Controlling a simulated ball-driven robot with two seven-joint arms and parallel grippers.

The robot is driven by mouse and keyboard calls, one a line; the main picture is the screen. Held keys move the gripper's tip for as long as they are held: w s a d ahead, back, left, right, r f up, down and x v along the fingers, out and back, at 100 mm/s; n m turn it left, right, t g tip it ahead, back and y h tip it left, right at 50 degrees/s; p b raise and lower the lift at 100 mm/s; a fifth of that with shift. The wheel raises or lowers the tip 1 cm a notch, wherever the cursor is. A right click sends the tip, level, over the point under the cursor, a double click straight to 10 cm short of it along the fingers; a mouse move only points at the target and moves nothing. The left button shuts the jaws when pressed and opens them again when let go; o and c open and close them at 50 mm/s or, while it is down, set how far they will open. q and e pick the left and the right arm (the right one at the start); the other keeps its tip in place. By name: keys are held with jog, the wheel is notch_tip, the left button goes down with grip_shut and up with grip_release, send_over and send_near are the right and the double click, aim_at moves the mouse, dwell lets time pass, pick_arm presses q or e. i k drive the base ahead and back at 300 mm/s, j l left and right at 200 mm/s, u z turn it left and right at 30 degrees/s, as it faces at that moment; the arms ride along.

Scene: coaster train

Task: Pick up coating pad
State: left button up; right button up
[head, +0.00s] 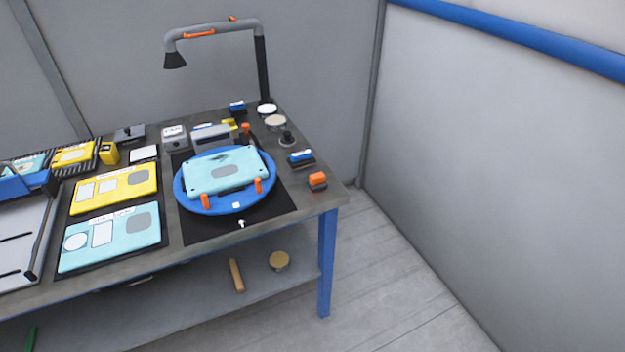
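No thing is labelled readably as the coating pad, and I cannot tell for sure which one it is. Small pad-like blocks lie at the right end of the workbench (335,193): an orange-topped block with a dark base (318,181) near the corner, and a blue-and-white block on a dark base (301,157) behind it. A beige-topped round tin or pad (275,121) and a white-topped round one (267,108) stand at the back right. Neither of my grippers is in view.
A blue round turntable (221,205) holds a light-blue panel (225,173) with orange clamps. A grey arched lamp (215,31) rises behind. Yellow (115,188) and light-blue (110,241) boards lie left. The lower shelf holds a wooden bar (237,275). Floor right of the bench is clear.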

aim_at(316, 181)
jog(key=i+j+u, duration=0.2)
jog(key=i+j, duration=0.9)
jog(key=j, duration=0.1)
